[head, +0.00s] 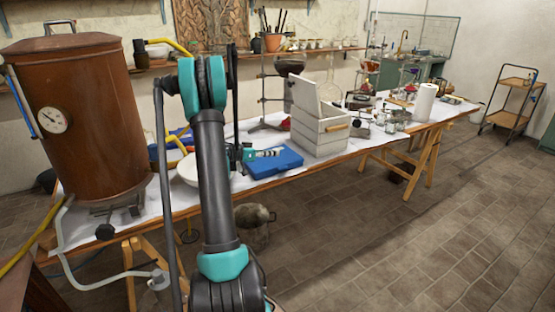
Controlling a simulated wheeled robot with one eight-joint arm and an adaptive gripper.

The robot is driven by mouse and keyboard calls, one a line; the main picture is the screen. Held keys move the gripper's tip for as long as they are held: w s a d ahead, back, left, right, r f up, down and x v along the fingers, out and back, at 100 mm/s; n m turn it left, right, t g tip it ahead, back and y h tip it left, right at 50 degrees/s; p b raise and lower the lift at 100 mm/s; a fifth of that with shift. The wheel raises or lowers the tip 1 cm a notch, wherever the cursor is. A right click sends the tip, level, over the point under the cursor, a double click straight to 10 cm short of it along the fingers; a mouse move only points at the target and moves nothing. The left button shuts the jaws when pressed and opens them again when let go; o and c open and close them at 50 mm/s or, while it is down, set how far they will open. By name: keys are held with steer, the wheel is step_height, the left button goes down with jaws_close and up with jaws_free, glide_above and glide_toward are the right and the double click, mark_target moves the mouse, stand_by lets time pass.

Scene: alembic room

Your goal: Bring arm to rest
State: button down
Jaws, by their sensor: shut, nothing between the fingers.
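My arm rises through the left middle of the head view, with teal joints and dark links. It bends at the top, and its far part is mostly hidden behind the near link. What appears to be my gripper (273,153) shows small, to the right of that link, in front of or over the blue case (276,163). It is shut, with nothing seen in it. I cannot tell whether it touches the case.
A long table (360,140) with a white cloth runs across the view. It bears a copper boiler (75,120), a white bowl (187,170), a white wooden box (318,132) and glassware. A bucket (253,226) stands below. The tiled floor (400,240) is clear at right, before a trolley (513,100).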

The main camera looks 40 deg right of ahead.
steer(key=v, duration=0.7)
steer(key=shift+s+a, duration=0.2)
steer(key=shift+a, duration=0.1)
